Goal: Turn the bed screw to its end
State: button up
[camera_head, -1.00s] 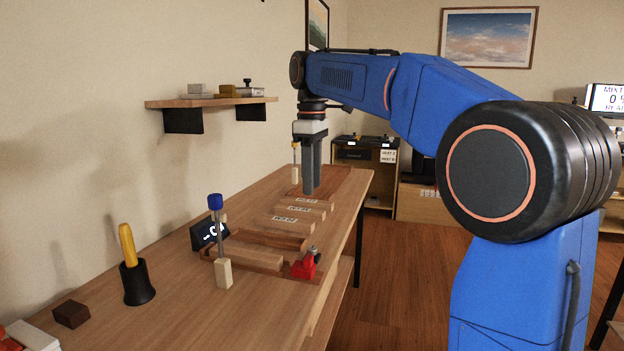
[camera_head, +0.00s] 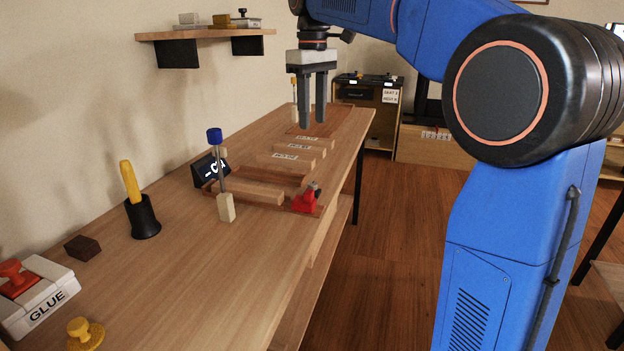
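A post with a blue knob (camera_head: 214,136) stands upright on a pale wooden block (camera_head: 226,207) on the bench; I cannot tell for certain whether this is the bed screw. A wooden frame or bed (camera_head: 245,188) lies just behind it, with a red clamp-like part (camera_head: 306,199) at its right end. A small dark display (camera_head: 208,168) stands at the left; its digits are too small to read surely. My gripper (camera_head: 313,126) points down above the far part of the bench, beyond the bed. Its two fingers are apart with nothing between them.
Labelled wooden blocks (camera_head: 292,158) lie behind the bed. A yellow-handled tool in a black holder (camera_head: 143,216), a brown block (camera_head: 82,248), a GLUE box (camera_head: 38,298) and a yellow knob (camera_head: 85,332) are nearer. A shelf (camera_head: 205,34) hangs on the left wall. The bench's front middle is clear.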

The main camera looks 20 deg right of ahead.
jog(key=m, duration=1.7)
send_near(312, 183)
notch_tip(312, 183, down, 8)
jog(key=shift+s, duration=0.15)
jog(key=shift+n, duration=0.3)
grip_shut()
